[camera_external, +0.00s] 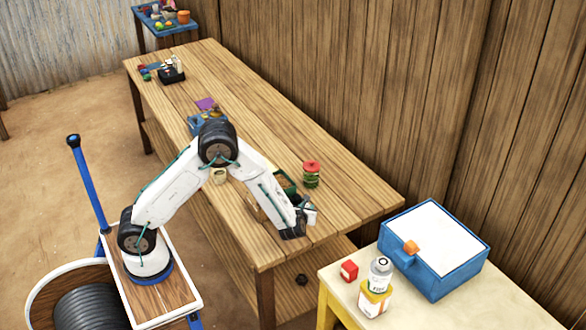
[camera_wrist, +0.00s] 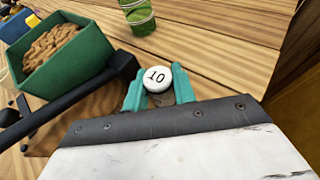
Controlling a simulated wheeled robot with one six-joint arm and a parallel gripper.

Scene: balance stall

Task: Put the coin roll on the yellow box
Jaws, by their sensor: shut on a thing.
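My gripper (camera_wrist: 158,90) is shut on a small white round-topped thing marked 10, which looks to be the coin roll (camera_wrist: 157,78). Its teal fingers stand on both sides of it, and its lower part is hidden. In the external view my gripper (camera_external: 293,230) is over the near right end of the long wooden table, and the roll cannot be made out there. The yellow box (camera_external: 374,301), with a pale label, is on the pale table at the lower right. A white bottle (camera_external: 380,272) with a dark ring on top is on or just behind it; I cannot tell which.
A red cube (camera_external: 349,270) and a blue case (camera_external: 436,279) with a white top stand near the yellow box. A green bin (camera_wrist: 101,58) of brown pieces and a green jar (camera_external: 311,180) with a red top are near my gripper. A gap separates the tables.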

